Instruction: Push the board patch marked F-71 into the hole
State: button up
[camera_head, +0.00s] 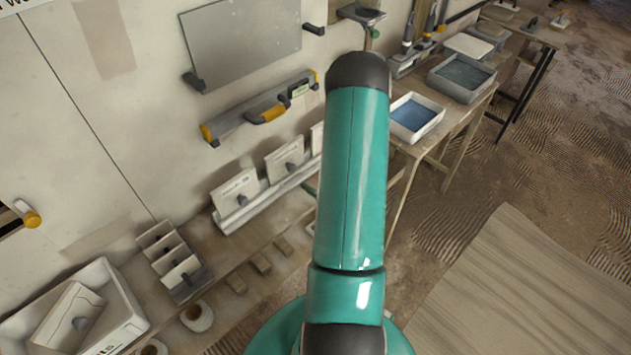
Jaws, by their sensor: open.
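Two pale board patches with dark knobs and printed labels, a left one (236,186) and a right one (284,158), stand in a pale ledge rack against the wall. Part of a third (316,137) shows beside my arm. Another pale board with a grey knob (66,318) leans in a white tray at the lower left. The labels are too small to read, so I cannot tell which is F-71. I cannot make out the hole for certain; a dark patch (7,216) shows at the left edge. My teal arm fills the middle, and my gripper is not visible.
A grey panel (243,38) and a long level (260,104) hang on the wall. A small slotted rack (172,262) stands on the bench. Tables at the right hold a blue-filled tray (412,117) and a grey tub (461,78). Floor shows at the right.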

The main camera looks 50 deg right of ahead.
aim_at(294, 169)
jog(key=shift+x, duration=5.3)
jog(key=shift+a, duration=0.1)
jog(key=c, duration=1)
jog(key=shift+r, duration=0.1)
jog(key=shift+r, duration=2.2)
jog(key=s, duration=0.6)
jog(key=shift+a, duration=0.35)
